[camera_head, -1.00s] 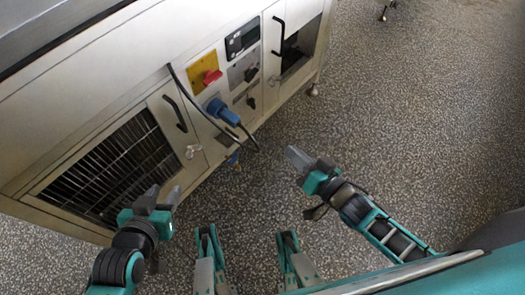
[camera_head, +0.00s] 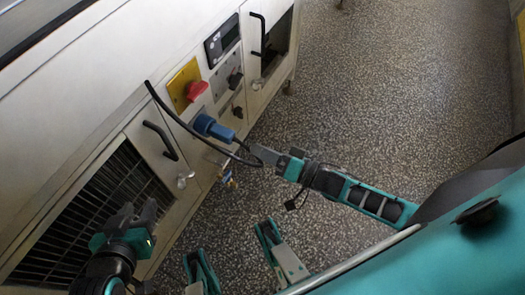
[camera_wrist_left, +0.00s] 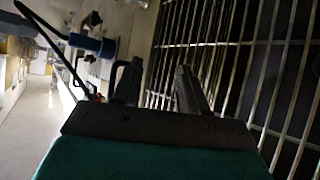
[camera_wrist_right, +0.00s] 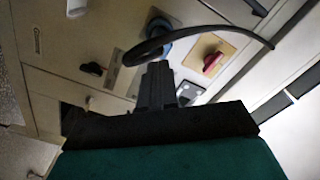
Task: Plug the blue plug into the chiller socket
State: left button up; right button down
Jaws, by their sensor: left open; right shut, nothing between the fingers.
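The blue plug (camera_head: 222,132) points out from the control panel, with a black cable at its outer end. Its inner end meets a blue socket-like collar (camera_head: 203,123); I cannot tell how far in it sits. In the left wrist view the blue body (camera_wrist_left: 90,43) is at upper left; in the right wrist view blue (camera_wrist_right: 158,40) shows partly behind the black cable (camera_wrist_right: 150,52). My right gripper (camera_head: 260,154) is shut and empty, just right of the plug, by the cable loop. My left gripper (camera_head: 137,215) is open and empty before the grille, below left of the plug.
The panel carries a yellow plate with a red switch (camera_head: 196,89), a dark display (camera_head: 222,40) and black knobs. The cable (camera_head: 176,118) arches from the machine front. Speckled floor (camera_head: 370,90) is open at right.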

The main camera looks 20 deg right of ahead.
aim_at(233, 139)
jog(key=b+x, duration=0.1)
jog(key=x, duration=0.2)
jog(key=shift+a, duration=0.1)
jog(key=shift+w+a, duration=0.25)
jog(key=shift+w, duration=0.1)
jog(key=shift+w+a, duration=0.35)
jog(key=shift+w, duration=0.1)
jog(key=shift+w+a+r, duration=0.1)
jog(key=shift+w+a, duration=0.15)
jog(key=shift+w, duration=0.1)
jog(key=shift+s, duration=0.1)
jog(key=shift+p+v, duration=0.3)
jog(key=shift+v, duration=0.8)
jog(key=shift+s+d, duration=0.15)
jog(key=shift+d, duration=0.1)
